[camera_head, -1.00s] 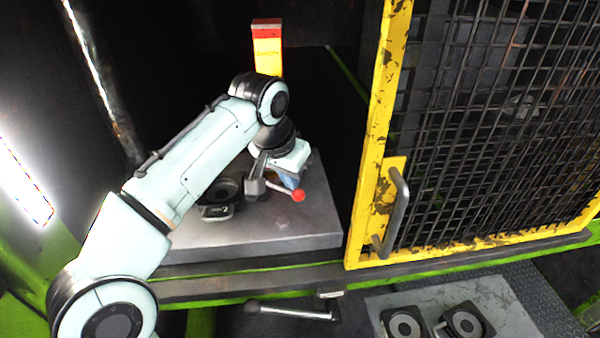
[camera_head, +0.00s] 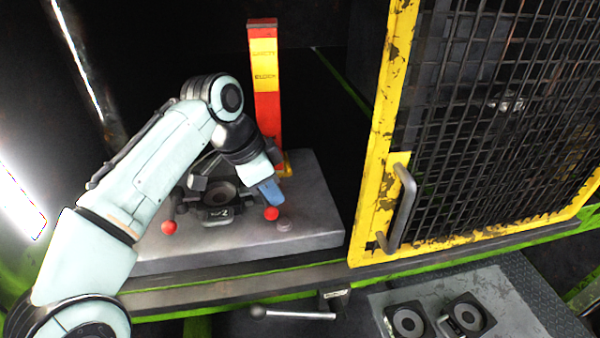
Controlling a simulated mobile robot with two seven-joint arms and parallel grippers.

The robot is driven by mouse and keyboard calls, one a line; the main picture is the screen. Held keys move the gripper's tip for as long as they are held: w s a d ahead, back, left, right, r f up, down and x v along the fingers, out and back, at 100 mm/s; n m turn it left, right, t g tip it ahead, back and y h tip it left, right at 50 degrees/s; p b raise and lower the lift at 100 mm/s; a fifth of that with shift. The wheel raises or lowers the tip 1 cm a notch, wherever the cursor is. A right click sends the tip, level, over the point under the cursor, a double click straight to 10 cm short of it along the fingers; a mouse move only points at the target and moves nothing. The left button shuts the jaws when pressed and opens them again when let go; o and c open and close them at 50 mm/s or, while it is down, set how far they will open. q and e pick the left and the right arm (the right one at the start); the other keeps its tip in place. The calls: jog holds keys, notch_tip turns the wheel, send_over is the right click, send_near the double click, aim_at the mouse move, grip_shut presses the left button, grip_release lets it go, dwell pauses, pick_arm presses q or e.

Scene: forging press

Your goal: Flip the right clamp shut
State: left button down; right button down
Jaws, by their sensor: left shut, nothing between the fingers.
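The right clamp shows mainly as its red knob (camera_head: 271,213), low at the right side of the dark die (camera_head: 220,196) on the grey press table (camera_head: 318,215). Most of its lever and body are hidden behind my left gripper (camera_head: 271,193). The gripper's blue fingers are shut and point down right at the knob; I cannot tell whether they touch it. My right gripper is out of view.
A red and yellow post (camera_head: 265,80) stands behind the gripper. A yellow mesh door (camera_head: 395,100) with a handle (camera_head: 403,205) stands at the right. A lower plate (camera_head: 490,290) with two dark dies lies at the front right. A lever (camera_head: 300,314) sticks out below the table.

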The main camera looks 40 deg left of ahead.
pick_arm(q)
jog(key=shift+s+a, duration=0.2)
jog(key=shift+s, duration=0.25)
jog(key=shift+s+a, duration=0.1)
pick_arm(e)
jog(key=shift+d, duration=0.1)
pick_arm(q)
jog(key=shift+r, duration=0.1)
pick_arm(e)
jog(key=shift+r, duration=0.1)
